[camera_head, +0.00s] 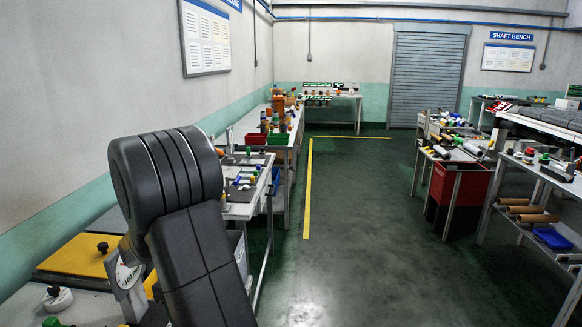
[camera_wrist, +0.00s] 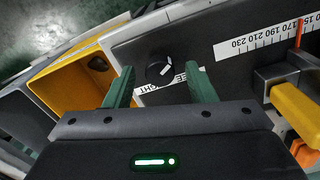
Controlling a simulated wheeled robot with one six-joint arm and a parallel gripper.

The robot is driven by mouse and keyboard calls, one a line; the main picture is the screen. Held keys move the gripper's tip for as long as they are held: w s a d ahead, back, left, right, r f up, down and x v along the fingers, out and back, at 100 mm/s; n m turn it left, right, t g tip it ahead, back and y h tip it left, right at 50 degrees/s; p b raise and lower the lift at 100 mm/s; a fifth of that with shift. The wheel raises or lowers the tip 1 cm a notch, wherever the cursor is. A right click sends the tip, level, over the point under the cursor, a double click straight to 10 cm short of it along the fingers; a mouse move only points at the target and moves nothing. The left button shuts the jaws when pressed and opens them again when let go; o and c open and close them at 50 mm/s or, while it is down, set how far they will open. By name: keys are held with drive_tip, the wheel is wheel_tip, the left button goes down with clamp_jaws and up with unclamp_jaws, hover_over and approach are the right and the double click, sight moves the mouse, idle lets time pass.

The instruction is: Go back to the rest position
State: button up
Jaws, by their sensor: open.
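My gripper (camera_wrist: 160,88) shows in the wrist view with two green fingers spread apart and nothing between them. Past the fingertips is a dark panel (camera_wrist: 190,45) with a black round knob (camera_wrist: 159,71) carrying a white pointer line. A label partly hidden by a finger lies beside the knob. My fingers appear apart from the knob, though the exact gap cannot be told. In the head view my dark arm fills the lower left, and the gripper is hidden behind it or out of frame.
The wrist view shows a numbered scale (camera_wrist: 270,35), a yellow handle (camera_wrist: 296,108) and a yellow bin (camera_wrist: 75,85). In the head view, a round dial (camera_head: 127,276) stands beside my arm. Benches (camera_head: 285,143) line the left wall. The green floor (camera_head: 370,240) is clear.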

drive_tip(key=shift+n, duration=1.1)
drive_tip(key=shift+d, duration=0.1)
